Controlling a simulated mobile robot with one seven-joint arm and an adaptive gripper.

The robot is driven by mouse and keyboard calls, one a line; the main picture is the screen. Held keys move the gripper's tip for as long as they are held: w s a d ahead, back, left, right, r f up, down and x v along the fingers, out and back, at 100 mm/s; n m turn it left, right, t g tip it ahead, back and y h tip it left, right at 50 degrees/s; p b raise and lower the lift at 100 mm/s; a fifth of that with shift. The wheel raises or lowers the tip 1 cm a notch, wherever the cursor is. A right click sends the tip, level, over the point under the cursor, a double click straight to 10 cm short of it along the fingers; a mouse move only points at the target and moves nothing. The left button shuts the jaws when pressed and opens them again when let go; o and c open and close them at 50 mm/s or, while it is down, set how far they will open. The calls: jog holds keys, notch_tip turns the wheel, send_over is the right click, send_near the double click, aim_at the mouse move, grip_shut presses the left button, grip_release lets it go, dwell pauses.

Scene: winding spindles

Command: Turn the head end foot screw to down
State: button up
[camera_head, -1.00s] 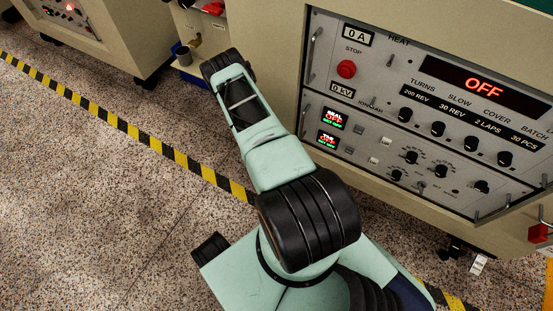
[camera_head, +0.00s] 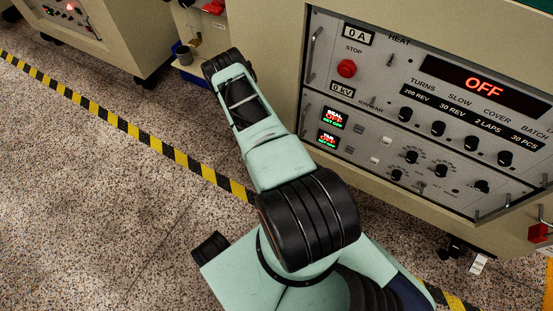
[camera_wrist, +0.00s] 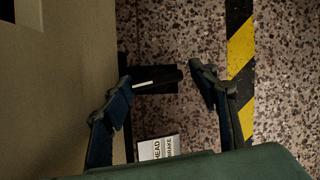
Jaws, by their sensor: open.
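In the wrist view my gripper (camera_wrist: 160,76) is open, with one dark finger on each side of a black fitting (camera_wrist: 165,80) low beside the beige cabinet. A thin pale bar lies across this fitting. It may be the head end foot screw or a brake part; I cannot tell which. A white tag (camera_wrist: 159,148) reading "HEAD" and "BRAKE" lies below it. The left finger appears close to the bar, but contact is unclear. In the head view my gripper is hidden beyond my arm, and no head end foot screw can be made out.
The beige cabinet carries a control panel (camera_head: 430,110) with knobs and displays reading OFF. Another tag (camera_head: 479,263) hangs near a dark foot at lower right. Yellow-black tape (camera_head: 130,127) crosses the speckled floor. A second cabinet (camera_head: 110,30) stands at upper left.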

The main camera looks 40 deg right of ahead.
jog(key=shift+w+d+r, duration=0.2)
jog(key=shift+w+d, duration=0.15)
jog(key=shift+w+r, duration=0.15)
jog(key=shift+r, duration=0.1)
jog(key=v, duration=0.7)
jog(key=shift+a, duration=0.25)
jog(key=shift+s+r, duration=0.1)
jog(key=shift+s, duration=0.15)
